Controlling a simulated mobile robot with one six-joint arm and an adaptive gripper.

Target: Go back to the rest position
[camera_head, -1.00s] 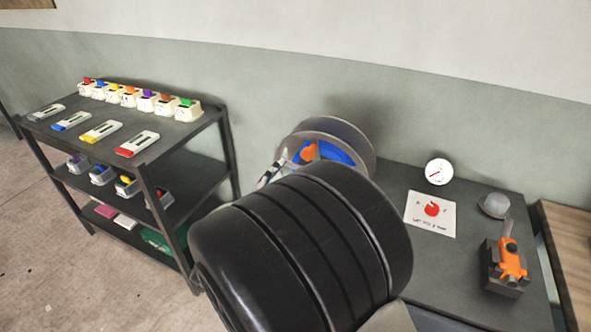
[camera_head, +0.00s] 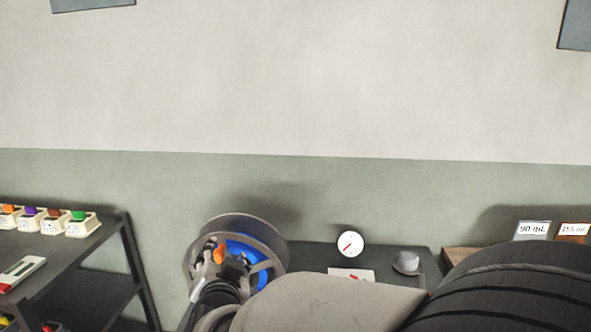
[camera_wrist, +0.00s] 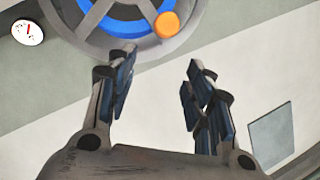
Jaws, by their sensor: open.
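My gripper (camera_wrist: 160,85) is open and empty in the wrist view, its two fingers spread apart. Beyond the fingertips is a wheel (camera_wrist: 85,20) with a grey rim, spokes, a blue part and an orange knob (camera_wrist: 167,25). The wheel (camera_head: 277,245) also shows in the head view, low and left of the middle, near the wall. My gripper (camera_head: 207,270) shows there in front of the wheel's left part. I cannot tell in that view how far it is from the wheel. My arm covers the lower part of the head view.
A dark shelf (camera_head: 75,262) with several cream boxes stands at the left. A dark table (camera_head: 310,257) carries a white dial (camera_head: 350,244), a paper sign (camera_head: 352,274) and a grey dome (camera_head: 406,262). At the right are labels reading 90 mL (camera_head: 533,229) and 155 ml (camera_head: 573,230).

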